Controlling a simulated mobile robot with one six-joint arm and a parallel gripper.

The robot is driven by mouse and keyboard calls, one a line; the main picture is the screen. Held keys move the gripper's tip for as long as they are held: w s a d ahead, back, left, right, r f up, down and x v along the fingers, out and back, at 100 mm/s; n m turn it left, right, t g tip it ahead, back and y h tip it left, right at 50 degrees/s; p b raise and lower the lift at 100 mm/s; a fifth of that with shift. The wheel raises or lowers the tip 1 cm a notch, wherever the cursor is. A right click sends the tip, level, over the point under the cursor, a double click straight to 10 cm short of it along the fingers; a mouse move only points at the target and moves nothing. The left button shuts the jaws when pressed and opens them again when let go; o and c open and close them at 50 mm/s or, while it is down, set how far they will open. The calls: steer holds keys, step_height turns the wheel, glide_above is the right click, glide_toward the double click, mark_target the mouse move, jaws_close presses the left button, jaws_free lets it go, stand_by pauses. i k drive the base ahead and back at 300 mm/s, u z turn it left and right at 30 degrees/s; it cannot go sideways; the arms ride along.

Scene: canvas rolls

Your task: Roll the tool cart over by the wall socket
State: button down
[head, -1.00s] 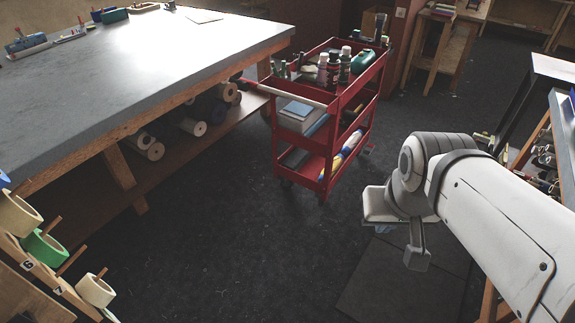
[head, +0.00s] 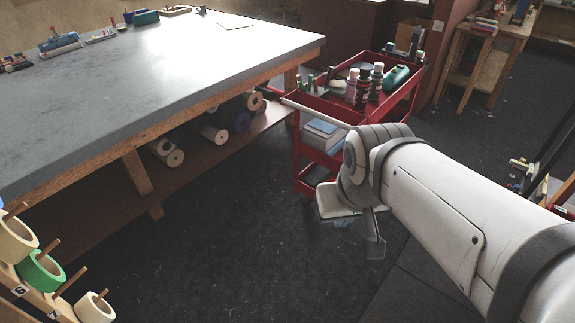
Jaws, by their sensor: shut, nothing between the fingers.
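The red tool cart (head: 406,103) stands upright on the dark floor, just beyond the right end of the big table. Its pale handle bar (head: 315,113) faces me at the near end. Bottles and a teal container sit on its top tray. My arm hides much of its lower right side. A small pale plate that looks like the wall socket (head: 438,25) is on the dark red wall behind the cart. My gripper (head: 374,245) is shut and empty, pointing down in front of the cart, apart from the handle.
The grey-topped table (head: 170,75) fills the left, with rolls on its lower shelf (head: 205,160). A tape rack (head: 40,285) is at the near left. A wooden bench (head: 480,50) stands at the back right. The floor (head: 220,250) before the cart is clear.

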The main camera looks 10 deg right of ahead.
mark_target(325, 99)
steer(key=u, duration=0.15)
steer(key=i, duration=1.2)
steer(key=z, duration=0.55)
